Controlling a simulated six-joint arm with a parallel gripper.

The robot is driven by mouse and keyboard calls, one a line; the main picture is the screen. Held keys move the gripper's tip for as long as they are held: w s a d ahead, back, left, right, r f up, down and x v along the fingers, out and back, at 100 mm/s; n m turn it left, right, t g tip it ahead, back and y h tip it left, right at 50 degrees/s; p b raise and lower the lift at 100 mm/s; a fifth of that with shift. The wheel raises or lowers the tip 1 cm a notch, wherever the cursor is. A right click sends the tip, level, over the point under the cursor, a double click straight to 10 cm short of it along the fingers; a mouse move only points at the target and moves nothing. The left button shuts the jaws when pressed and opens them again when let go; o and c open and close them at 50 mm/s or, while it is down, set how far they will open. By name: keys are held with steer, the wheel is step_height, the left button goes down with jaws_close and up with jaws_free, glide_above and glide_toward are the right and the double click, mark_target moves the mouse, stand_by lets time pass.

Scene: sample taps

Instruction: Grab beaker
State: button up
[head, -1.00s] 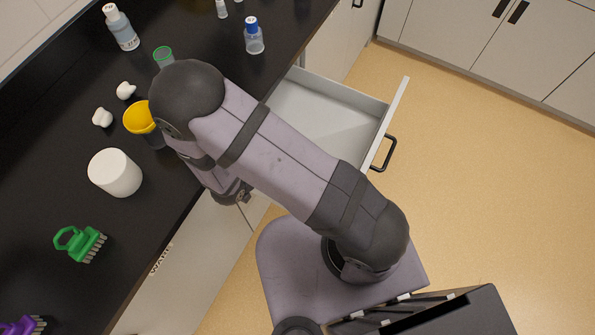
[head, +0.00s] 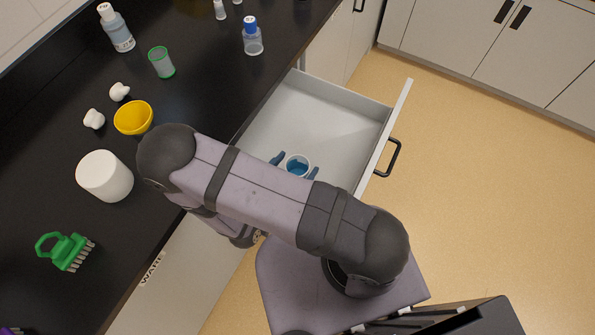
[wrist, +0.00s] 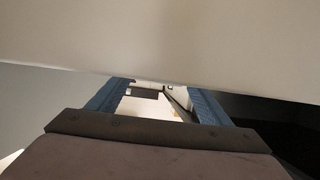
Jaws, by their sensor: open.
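A round cup-like beaker (head: 298,166) with a white rim and blue inside shows in the open drawer in the head view. My gripper (head: 294,165) has its two blue fingers apart, one on each side of this beaker; contact cannot be told. My arm hides its lower part. In the wrist view my gripper (wrist: 160,92) is open, and no beaker is clearly seen between the fingers.
The drawer (head: 335,125) stands open. On the counter (head: 195,95) are a yellow bowl (head: 133,119), a white cylinder (head: 105,176), a green brush (head: 65,250) and bottles (head: 253,38). A pale surface (wrist: 160,35) fills the top of the wrist view.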

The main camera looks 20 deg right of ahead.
mark_target(302, 159)
steer(key=shift+p+x, duration=0.75)
steer(key=shift+x, duration=1.85)
steer(key=shift+s, duration=0.1)
steer(key=c, duration=1.1)
step_height(302, 159, up, 10)
